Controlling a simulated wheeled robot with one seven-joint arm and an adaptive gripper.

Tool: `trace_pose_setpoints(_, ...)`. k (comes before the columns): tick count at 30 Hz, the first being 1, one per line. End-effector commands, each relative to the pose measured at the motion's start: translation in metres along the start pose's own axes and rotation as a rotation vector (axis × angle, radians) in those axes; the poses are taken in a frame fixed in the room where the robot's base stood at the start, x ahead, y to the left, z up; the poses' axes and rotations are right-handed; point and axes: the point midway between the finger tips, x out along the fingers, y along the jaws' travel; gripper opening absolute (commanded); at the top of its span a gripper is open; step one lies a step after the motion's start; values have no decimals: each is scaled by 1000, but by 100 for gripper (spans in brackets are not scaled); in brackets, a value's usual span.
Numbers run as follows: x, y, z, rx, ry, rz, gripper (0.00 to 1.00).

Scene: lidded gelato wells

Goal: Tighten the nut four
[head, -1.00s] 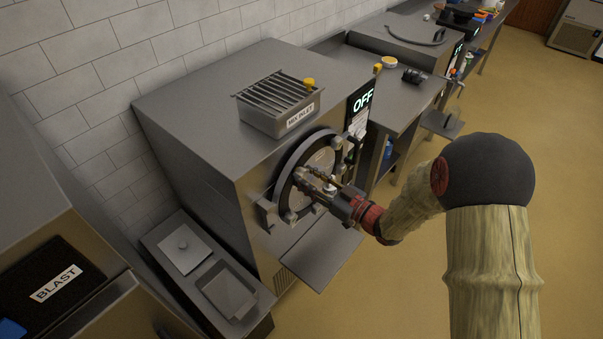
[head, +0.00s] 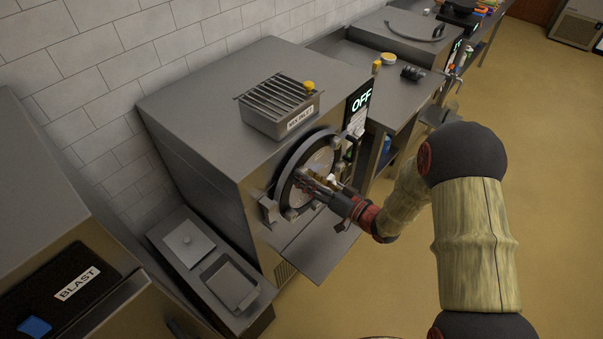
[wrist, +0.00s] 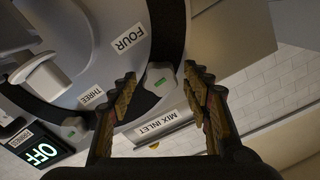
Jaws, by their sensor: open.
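A second nut (wrist: 74,126) with a green mark is near the label "THREE" (wrist: 92,97). In the head view, my gripper (head: 305,182) is in front of the machine's round door (head: 283,190) and hides part of it.
The steel machine (head: 190,110) has a "MIX INLET" hopper (head: 280,108) on top and an "OFF" display (head: 361,101). A pale handle (wrist: 42,77) sticks out from the door. A steel shelf (head: 320,250) juts out below. Open floor (head: 560,200) lies to the right.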

Motion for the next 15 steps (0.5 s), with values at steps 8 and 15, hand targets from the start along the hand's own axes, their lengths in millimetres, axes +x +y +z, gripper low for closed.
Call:
trace_pose_setpoints(8, -29, 0, -1, 0, 1, 2, 48)
trace_pose_setpoints(15, -53, 0, 0, 0, 0, 2, 48)
